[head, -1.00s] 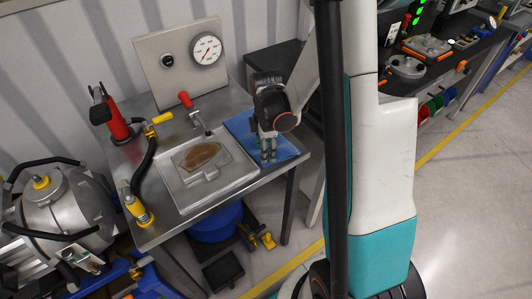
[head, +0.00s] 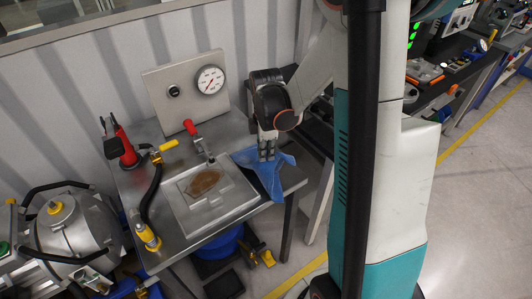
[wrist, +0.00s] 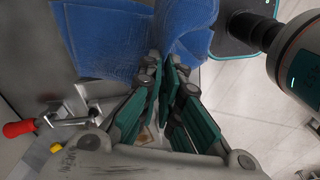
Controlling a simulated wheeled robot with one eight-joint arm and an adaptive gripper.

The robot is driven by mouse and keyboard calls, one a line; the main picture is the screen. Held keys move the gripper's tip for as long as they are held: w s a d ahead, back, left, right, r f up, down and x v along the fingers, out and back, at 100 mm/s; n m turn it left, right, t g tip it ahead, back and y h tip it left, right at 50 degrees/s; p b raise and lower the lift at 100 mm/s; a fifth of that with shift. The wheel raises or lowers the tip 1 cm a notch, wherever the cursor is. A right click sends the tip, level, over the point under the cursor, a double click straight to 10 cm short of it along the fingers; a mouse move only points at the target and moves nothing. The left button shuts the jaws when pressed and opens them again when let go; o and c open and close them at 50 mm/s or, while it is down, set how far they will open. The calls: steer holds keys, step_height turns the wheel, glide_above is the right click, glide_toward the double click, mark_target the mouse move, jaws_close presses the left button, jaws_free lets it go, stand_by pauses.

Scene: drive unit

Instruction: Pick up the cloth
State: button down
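The blue cloth (head: 268,172) is at the right end of the metal workbench, bunched and draped, with a corner hanging past the front edge. My gripper (head: 267,152) is at the top of the cloth. In the wrist view the cloth (wrist: 120,38) is gathered into folds at my fingertips (wrist: 165,68). The fingers are close together with the pinched cloth at their tips. Part of the cloth still seems to lie over the bench; its exact contact there is hard to tell.
A metal tray (head: 240,200) with a brown-stained part (head: 203,183) is left of the cloth. A red-handled valve (head: 190,128), a pressure gauge (head: 210,80) and a red bottle-like tool (head: 122,145) stand around it. A large grey vessel (head: 70,230) is at the left.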

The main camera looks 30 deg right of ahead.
steer(key=shift+r, duration=0.1)
step_height(320, 180, up, 27)
steer(key=p, duration=1.7)
